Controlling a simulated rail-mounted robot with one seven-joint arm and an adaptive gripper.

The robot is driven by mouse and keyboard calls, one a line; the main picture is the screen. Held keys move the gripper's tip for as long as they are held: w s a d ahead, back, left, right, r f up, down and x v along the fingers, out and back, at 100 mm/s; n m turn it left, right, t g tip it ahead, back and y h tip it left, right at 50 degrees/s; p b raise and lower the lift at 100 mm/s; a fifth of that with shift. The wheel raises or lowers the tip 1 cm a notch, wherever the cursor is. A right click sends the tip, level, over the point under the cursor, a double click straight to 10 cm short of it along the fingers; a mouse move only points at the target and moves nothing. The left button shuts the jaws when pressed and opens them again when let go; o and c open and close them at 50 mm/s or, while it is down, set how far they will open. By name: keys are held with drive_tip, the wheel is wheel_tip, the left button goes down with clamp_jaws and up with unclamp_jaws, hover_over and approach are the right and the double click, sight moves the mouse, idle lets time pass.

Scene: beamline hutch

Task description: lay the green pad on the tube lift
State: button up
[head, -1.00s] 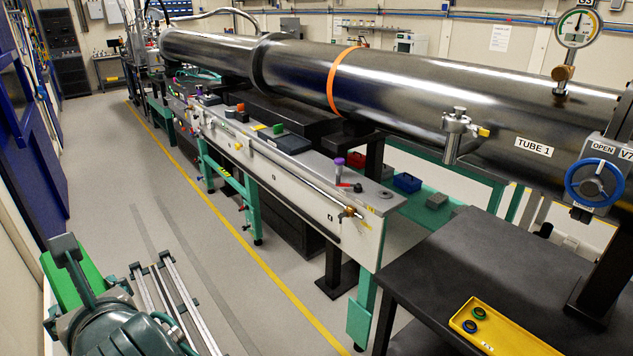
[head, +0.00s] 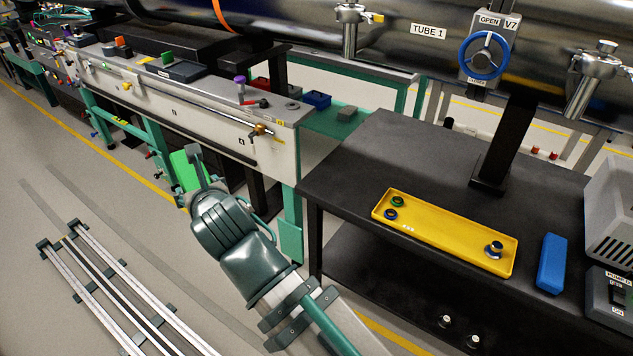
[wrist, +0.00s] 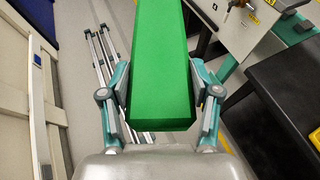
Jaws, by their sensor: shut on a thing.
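The green pad (wrist: 158,60) is a long bright green block in the wrist view. My gripper (wrist: 158,82) is shut on it, with one grey-and-teal finger along each long side. In the head view the green pad (head: 183,172) shows partly behind my gripper (head: 196,168), in front of the long bench and above the floor. The large steel tube (head: 390,28) runs along the top of the head view, labelled TUBE 1. Black supports stand under it, but I cannot tell which part is the tube lift.
A black table (head: 345,165) at right carries a yellow tray (head: 445,235) with small rings, a blue block (head: 552,263) and grey boxes. The long bench (head: 215,118) has a teal frame (head: 140,135) at its front. Rails (head: 120,290) lie on the open floor at lower left.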

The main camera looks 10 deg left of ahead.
drive_tip(key=w+d+f+m+t+h+b, duration=0.25)
drive_tip(key=w+d+f, duration=0.4)
drive_tip(key=w, duration=0.35)
drive_tip(key=w+d+f+m+h, duration=0.2)
drive_tip(key=w+d+m+h, duration=0.1)
drive_tip(key=d, duration=0.5)
drive_tip(key=w+d+f+m+h+b, duration=0.1)
drive_tip(key=w+d+f+m+h, duration=0.2)
drive_tip(key=d, duration=0.6)
drive_tip(key=w+d+f+m+h+b, duration=0.1)
drive_tip(key=w+d+m+h, duration=0.3)
drive_tip(key=d, duration=0.5)
drive_tip(key=shift+w+d+f+m+h, duration=0.15)
drive_tip(key=shift+w+f+m+h, duration=0.2)
drive_tip(key=shift+w+f+h, duration=0.5)
drive_tip(key=shift+s+t, duration=0.15)
drive_tip(key=shift+t, duration=0.1)
